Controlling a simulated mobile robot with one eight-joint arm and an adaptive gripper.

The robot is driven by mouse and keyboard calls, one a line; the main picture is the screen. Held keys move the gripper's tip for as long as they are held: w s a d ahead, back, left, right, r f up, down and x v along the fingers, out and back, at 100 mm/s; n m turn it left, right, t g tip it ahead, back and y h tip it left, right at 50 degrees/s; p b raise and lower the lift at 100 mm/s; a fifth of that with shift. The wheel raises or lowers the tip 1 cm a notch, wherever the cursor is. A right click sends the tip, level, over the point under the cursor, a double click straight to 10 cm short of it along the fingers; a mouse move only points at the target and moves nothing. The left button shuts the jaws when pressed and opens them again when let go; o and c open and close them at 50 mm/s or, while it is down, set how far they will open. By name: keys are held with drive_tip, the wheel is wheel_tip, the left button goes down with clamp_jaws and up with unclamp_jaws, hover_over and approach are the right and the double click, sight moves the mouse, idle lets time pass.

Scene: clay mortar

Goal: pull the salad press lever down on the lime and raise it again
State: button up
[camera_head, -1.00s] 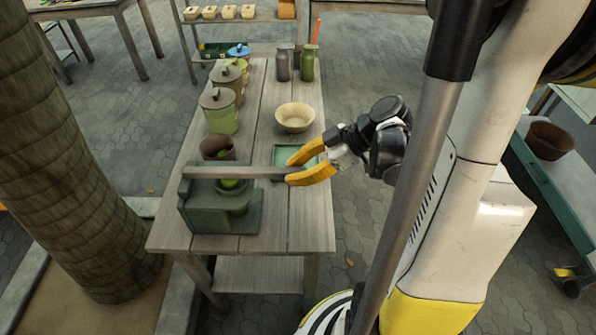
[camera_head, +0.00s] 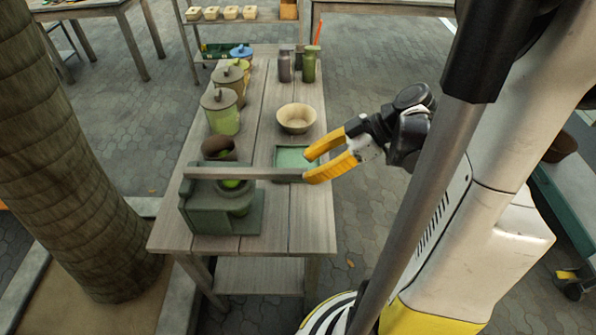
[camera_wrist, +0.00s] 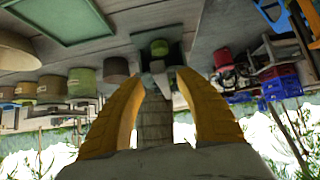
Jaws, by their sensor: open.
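The dark green salad press (camera_head: 205,212) stands at the near end of the wooden table. Its grey lever (camera_head: 245,173) lies about level across it, with the free end pointing right. The bright green lime (camera_head: 230,184) shows under the lever in the press's round cup, partly hidden by the lever. My gripper (camera_head: 308,168) is open at the lever's free end, with yellow fingertips to the right of it. In the wrist view, the lever (camera_wrist: 158,72) points toward me between the open fingers, and the press shows beyond. I cannot tell whether a finger touches the lever.
A green square tray (camera_head: 290,156) and a pale bowl (camera_head: 296,118) sit near my gripper. A brown pot (camera_head: 218,149) stands behind the press, with lidded jars (camera_head: 221,112) farther along. Bare tabletop lies right of the press.

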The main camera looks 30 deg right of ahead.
drive_tip(key=v, duration=0.7)
idle(0.3)
drive_tip(key=a+r+m+t+h, duration=0.1)
drive_tip(key=a+m+h, duration=0.7)
drive_tip(key=a+m, duration=0.3)
drive_tip(key=shift+w+a+t, duration=0.3)
drive_tip(key=shift+w+a, duration=0.15)
drive_tip(key=shift+a, duration=1.9)
drive_tip(key=shift+r, duration=0.1)
